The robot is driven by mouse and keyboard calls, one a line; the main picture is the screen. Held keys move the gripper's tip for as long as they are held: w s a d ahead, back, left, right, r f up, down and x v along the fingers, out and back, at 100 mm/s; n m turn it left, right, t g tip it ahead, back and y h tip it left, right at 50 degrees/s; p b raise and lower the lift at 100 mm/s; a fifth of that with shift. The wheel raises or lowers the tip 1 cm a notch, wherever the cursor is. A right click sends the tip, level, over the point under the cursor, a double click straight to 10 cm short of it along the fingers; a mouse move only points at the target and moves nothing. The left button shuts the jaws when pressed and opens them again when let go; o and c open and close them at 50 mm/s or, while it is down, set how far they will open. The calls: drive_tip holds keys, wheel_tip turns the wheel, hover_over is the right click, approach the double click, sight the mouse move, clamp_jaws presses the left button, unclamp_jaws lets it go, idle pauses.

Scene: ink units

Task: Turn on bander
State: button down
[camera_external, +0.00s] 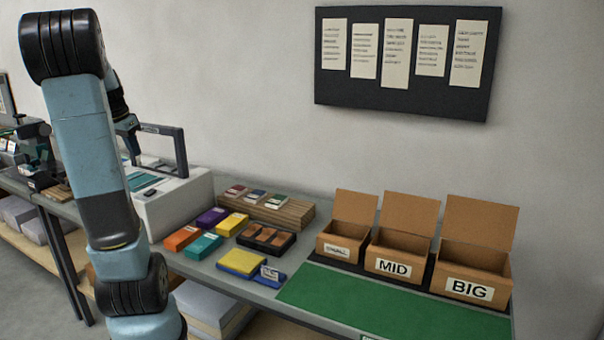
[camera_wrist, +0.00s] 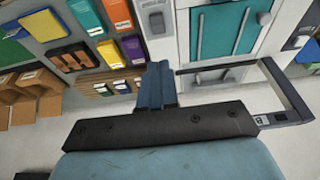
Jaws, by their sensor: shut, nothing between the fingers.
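The bander is a white machine (camera_external: 180,205) with a dark arch (camera_external: 181,150), on the bench behind my arm. In the wrist view its white body (camera_wrist: 182,55) has teal panels (camera_wrist: 222,30), and the dark arch (camera_wrist: 285,90) shows at right. A small grey control box (camera_wrist: 157,22) sits on the body's left part. A small dark control (camera_external: 150,192) shows on its front in the external view. My gripper (camera_wrist: 158,72) is shut and empty, with its fingertips over the bander's edge in the picture. In the external view my gripper (camera_external: 133,148) is partly hidden beside the arch.
Coloured packs (camera_external: 205,245) and a dark tray (camera_external: 266,238) lie right of the bander. Open cardboard boxes marked MID (camera_external: 394,267) and BIG (camera_external: 470,288) stand at right behind a clear green mat (camera_external: 390,308). Other equipment (camera_external: 35,150) stands at left.

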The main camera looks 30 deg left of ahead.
sight(151, 191)
drive_tip(key=x, duration=1.4)
drive_tip(key=shift+f, duration=0.15)
drive_tip(key=shift+s, duration=0.1)
idle(0.4)
drive_tip(key=shift+s, duration=0.7)
